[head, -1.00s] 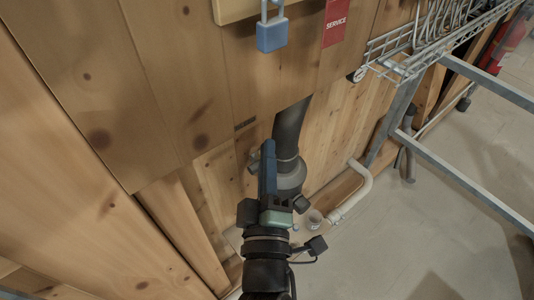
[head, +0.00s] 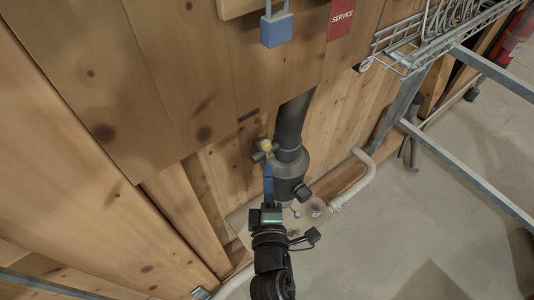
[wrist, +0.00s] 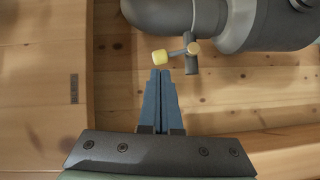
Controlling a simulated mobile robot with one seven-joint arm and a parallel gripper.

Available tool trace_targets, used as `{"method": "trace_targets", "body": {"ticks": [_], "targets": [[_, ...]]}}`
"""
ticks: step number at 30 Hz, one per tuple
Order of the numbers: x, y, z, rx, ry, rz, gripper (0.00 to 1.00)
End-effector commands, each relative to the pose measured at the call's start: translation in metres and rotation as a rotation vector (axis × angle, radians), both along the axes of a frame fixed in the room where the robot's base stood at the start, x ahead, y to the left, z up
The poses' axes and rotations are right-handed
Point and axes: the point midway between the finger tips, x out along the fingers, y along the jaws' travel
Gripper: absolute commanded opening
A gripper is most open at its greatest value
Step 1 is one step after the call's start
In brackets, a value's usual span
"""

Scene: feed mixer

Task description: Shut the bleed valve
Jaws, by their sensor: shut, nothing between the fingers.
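The bleed valve (wrist: 191,62) is a small grey body beside a thick grey pipe fitting in the wrist view. A thin handle reaches left from its pale yellow hub to a yellow knob (wrist: 160,57), roughly across the body. In the head view the yellow of the valve (head: 266,146) shows left of the dark pipe. My gripper (wrist: 160,73) has its two blue fingers shut together and empty. In the wrist view its tips are just below the yellow knob; I cannot tell whether they touch. In the head view my gripper (head: 268,167) is just below the valve.
The dark vertical pipe (head: 291,122) widens into a round fitting (head: 289,170) right of my fingers. A wooden panel wall stands behind. A blue padlock (head: 276,30) hangs above. A white pipe (head: 355,190) and metal frame (head: 460,165) stand at right, over open floor.

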Motion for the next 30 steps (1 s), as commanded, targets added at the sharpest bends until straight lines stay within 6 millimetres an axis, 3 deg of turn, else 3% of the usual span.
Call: {"method": "trace_targets", "body": {"ticks": [6, 12, 30], "targets": [[0.034, 0.000, 0.000, 0.000, -0.001, -0.001, 0.00], [0.049, 0.000, -0.003, -0.001, 0.000, -0.001, 0.00], [0.052, 0.002, 0.003, 0.022, 0.016, 0.000, 0.00]]}}
